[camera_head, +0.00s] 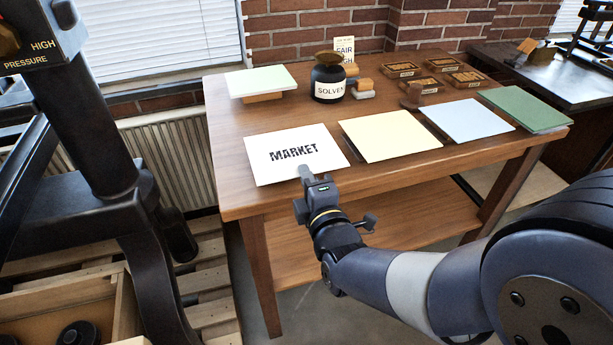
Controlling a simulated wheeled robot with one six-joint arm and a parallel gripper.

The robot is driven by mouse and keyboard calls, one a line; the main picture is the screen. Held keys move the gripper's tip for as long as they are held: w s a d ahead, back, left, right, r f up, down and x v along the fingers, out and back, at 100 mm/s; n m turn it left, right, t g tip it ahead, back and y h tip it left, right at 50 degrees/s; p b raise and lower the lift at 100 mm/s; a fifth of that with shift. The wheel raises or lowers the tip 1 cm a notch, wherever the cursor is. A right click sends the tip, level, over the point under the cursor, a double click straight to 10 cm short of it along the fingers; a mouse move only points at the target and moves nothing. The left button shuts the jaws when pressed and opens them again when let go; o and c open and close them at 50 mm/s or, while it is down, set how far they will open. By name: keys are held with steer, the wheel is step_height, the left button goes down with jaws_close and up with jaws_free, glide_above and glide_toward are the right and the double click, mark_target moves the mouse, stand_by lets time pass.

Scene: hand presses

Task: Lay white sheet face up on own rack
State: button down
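The white sheet (265,170) lies on the near left part of the wooden table, with the printed word MARKET facing up. My gripper (304,178) is at the sheet's near edge, reaching in from the lower right. Its fingertips overlap the edge in this view. They are small and seen from behind, so I cannot tell whether they are open or closed on the sheet. What lies under the sheet is hidden.
Cream (390,136), pale blue (466,119) and green (527,108) sheets lie in a row to the right. A solvent jar (328,82), a pale green pad (260,81) and wooden blocks (402,70) stand behind. A black press (110,150) is at left.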

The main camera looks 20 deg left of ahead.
stand_by(0.4)
steer(key=c, duration=1.5)
jaws_free()
steer(key=shift+o, duration=0.2)
steer(key=v, duration=0.6)
steer(key=shift+b, duration=0.3)
steer(key=x, duration=0.6)
steer(key=shift+p, duration=0.35)
steer(key=shift+r, duration=0.15)
